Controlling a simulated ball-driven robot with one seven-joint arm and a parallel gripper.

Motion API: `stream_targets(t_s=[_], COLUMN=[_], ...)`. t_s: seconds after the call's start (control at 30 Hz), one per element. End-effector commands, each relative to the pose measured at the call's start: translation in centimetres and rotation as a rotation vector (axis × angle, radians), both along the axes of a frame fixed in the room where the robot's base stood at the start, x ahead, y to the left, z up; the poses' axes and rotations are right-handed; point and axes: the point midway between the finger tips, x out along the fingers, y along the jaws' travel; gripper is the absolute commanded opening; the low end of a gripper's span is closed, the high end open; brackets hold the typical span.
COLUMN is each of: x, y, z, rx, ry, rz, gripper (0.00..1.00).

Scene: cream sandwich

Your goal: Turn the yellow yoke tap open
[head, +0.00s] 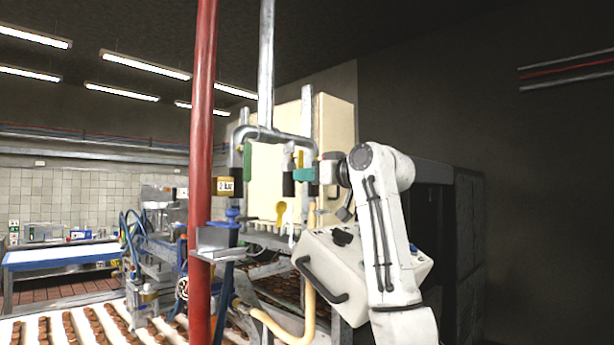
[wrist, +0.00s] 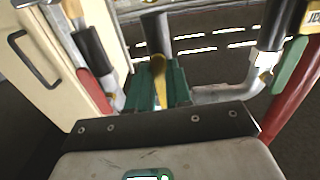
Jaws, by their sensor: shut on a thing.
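The yellow tap handle (wrist: 159,72) stands between the two green fingers of my gripper (wrist: 164,88) in the wrist view. My gripper is shut on it. The handle's lower part is hidden by the fingers. In the head view the yellow handle (head: 300,157) shows as a small upright strip on the pipe yoke, just above the teal fingertips of my gripper (head: 305,174). My gripper reaches it from the right, with the arm bent. Whether the valve behind the handle is open cannot be told.
A green lever (head: 248,160) hangs on the yoke's left leg; it also shows in the wrist view (wrist: 290,65). A red post (head: 203,150) stands left of it. A yellow round-headed piece (head: 281,210) hangs below. A white box with black handles (head: 345,262) stands below my gripper.

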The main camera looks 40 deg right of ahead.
Motion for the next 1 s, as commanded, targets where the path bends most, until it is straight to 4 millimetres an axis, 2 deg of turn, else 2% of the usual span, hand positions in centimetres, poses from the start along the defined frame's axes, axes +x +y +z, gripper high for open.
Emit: stream_targets(t_s=[0.3, 0.33, 0.57, 0.83, 1.0], x=[0.0, 0.0, 0.0, -0.1, -1.8], y=[-0.1, -0.1, -0.1, -0.1, -0.2], z=[-0.3, -0.3, -0.1, -0.1, -0.3], rx=[-0.002, -0.001, -0.001, -0.001, -0.002], ry=[0.006, 0.006, 0.003, 0.001, -0.002], rz=[-0.002, -0.002, -0.001, -0.001, -0.002], gripper=[0.00, 0.22, 0.44, 0.45, 0.45])
